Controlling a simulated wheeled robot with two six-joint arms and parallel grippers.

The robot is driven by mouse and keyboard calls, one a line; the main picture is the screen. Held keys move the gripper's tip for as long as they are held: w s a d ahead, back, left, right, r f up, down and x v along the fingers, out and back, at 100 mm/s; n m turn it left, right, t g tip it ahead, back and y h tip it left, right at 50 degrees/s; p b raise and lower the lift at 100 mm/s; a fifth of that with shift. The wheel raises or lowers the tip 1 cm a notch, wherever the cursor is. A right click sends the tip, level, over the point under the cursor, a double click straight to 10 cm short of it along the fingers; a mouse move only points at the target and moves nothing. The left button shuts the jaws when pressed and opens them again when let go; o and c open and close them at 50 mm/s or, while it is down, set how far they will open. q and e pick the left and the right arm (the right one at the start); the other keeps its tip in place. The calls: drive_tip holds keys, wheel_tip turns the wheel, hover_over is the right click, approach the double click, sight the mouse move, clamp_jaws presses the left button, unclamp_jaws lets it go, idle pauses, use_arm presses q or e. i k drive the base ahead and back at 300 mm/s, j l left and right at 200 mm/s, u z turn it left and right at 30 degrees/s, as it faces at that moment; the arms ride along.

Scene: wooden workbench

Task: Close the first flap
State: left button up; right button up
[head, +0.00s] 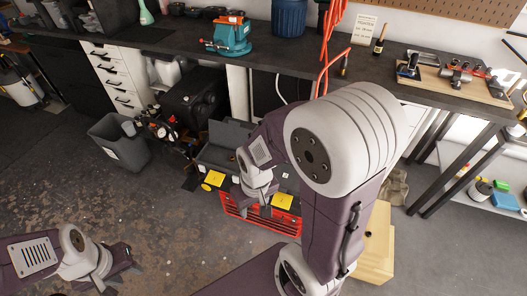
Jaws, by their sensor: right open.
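A toolbox with a grey open upper part (226,134) and a red lower part (284,218) sits on the floor below the bench. Yellow latches (215,178) show along its front edge. My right gripper (256,207) is open in front of and over the toolbox and hides part of it. I cannot tell whether it touches the toolbox. No flap can be clearly made out. My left gripper (119,272) is at the lower left over bare floor, far from the toolbox, with its fingers apart and empty.
A light wooden box (377,258) stands at the right, partly hidden by my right arm. A grey bin (119,148) and a black compressor (190,100) stand left of the toolbox. The dark bench (165,42) runs behind. Floor at the left front is clear.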

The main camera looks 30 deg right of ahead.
sight(231, 134)
drive_tip(key=i+l+u, duration=0.2)
drive_tip(key=i+l, duration=0.15)
drive_tip(key=i, duration=0.2)
drive_tip(key=i+l+u, duration=0.15)
drive_tip(key=i+l, duration=0.25)
drive_tip(key=i, duration=0.1)
